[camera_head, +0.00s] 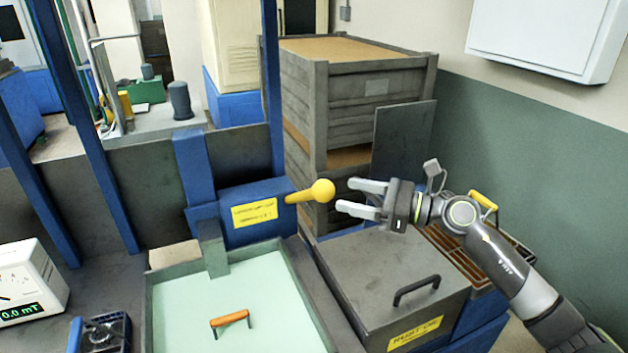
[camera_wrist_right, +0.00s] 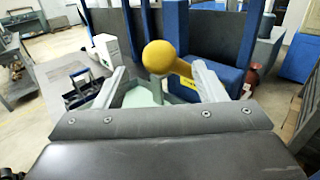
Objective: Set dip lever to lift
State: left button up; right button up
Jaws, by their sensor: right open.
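The dip lever is a yellow rod with a ball knob (camera_head: 322,191) that sticks out to the right from a blue box (camera_head: 238,219) with a yellow label. My right gripper (camera_head: 345,196) is open just right of the knob, its two fingers pointing at it. In the right wrist view the knob (camera_wrist_right: 159,57) shows beyond and between the fingertips (camera_wrist_right: 160,80), with the rod running to the right toward the blue box (camera_wrist_right: 213,72). The fingers do not appear closed on the knob. My left gripper is not in view.
Below the lever is a tank of pale green liquid (camera_head: 275,290) with an orange handle (camera_head: 230,319) in it. A grey lidded box (camera_head: 385,262) with a black handle stands under my right arm. Grey crates (camera_head: 355,100) stand behind. A meter (camera_head: 30,283) sits at left.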

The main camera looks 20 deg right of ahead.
aim_at(314, 187)
jog(key=p+x, duration=0.3)
jog(key=x, duration=0.4)
jog(key=shift+w+a+r, duration=0.1)
jog(key=shift+w+a, duration=0.15)
jog(key=shift+w+a+p, duration=0.35)
jog(key=shift+w+a, duration=0.05)
jog(key=shift+a, duration=0.05)
